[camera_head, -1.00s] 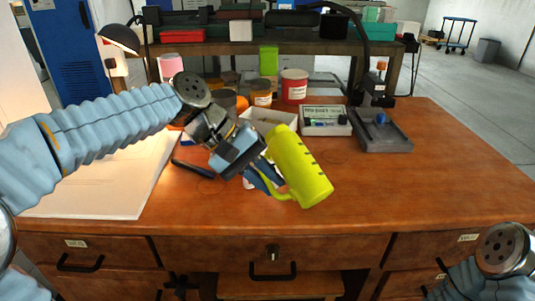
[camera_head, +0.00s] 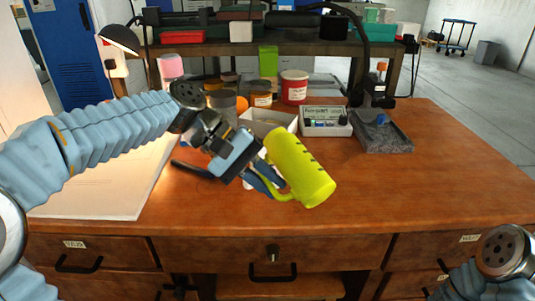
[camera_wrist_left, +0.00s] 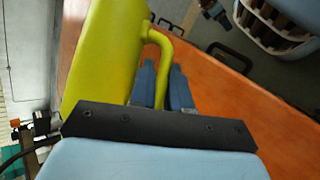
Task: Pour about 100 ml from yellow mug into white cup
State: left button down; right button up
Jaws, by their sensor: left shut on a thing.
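The yellow-green mug (camera_head: 301,170) is in the air above the middle of the wooden desk, strongly tilted, with its long side sloping down to the right. My left gripper (camera_head: 268,181) is shut on its handle, on the mug's left side. In the left wrist view, the mug (camera_wrist_left: 105,55) fills the upper left and the gripper's blue fingers (camera_wrist_left: 166,88) are at the handle. I cannot see into the mug or any liquid. The white cup cannot be made out clearly; the gripper and mug may hide it. My right gripper is out of view.
A white open box (camera_head: 268,116), a labelled white tray (camera_head: 325,121) and a dark grey tray (camera_head: 382,132) stand behind the mug. A red-and-white tin (camera_head: 294,87) and other jars are farther back. White sheets (camera_head: 105,190) lie left. The desk's right side is clear.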

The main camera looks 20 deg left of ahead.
pick_arm(q)
jog(key=shift+w+a+r+g+h+p, duration=0.15)
jog(key=shift+r+g+h+p, duration=0.15)
jog(key=shift+h+p, duration=0.25)
dwell(1.0)
jog(key=shift+r, duration=0.15)
dwell(0.6)
jog(key=shift+h+p, duration=0.25)
jog(key=shift+p, duration=0.05)
jog(key=f+b, duration=0.1)
jog(key=s+d+f+y+b, duration=0.1)
jog(key=b, duration=0.1)
jog(key=shift+f+m, duration=0.2)
jog(key=shift+m, duration=0.1)
jog(key=shift+w+a+r+m+t+y+p, duration=0.1)
jog(key=shift+r+m+t+y+p, duration=0.05)
jog(key=shift+r+t+y+p, duration=0.35)
jog(key=shift+w+a+r+m+t+y+p, duration=0.15)
jog(key=shift+r+t+y+p, duration=0.15)
jog(key=shift+r+y+p, duration=0.3)
jog(key=shift+a+f+t+y+b, duration=0.15)
jog(key=shift+f+t+y+b, duration=0.25)
jog(key=shift+f, duration=0.35)
jog(key=shift+w+a+f+m+t+y, duration=0.25)
jog(key=shift+a+m+t+y, duration=0.05)
jog(key=shift+y, duration=0.2)
jog(key=shift+f+b, duration=0.1)
jog(key=shift+b, duration=0.2)
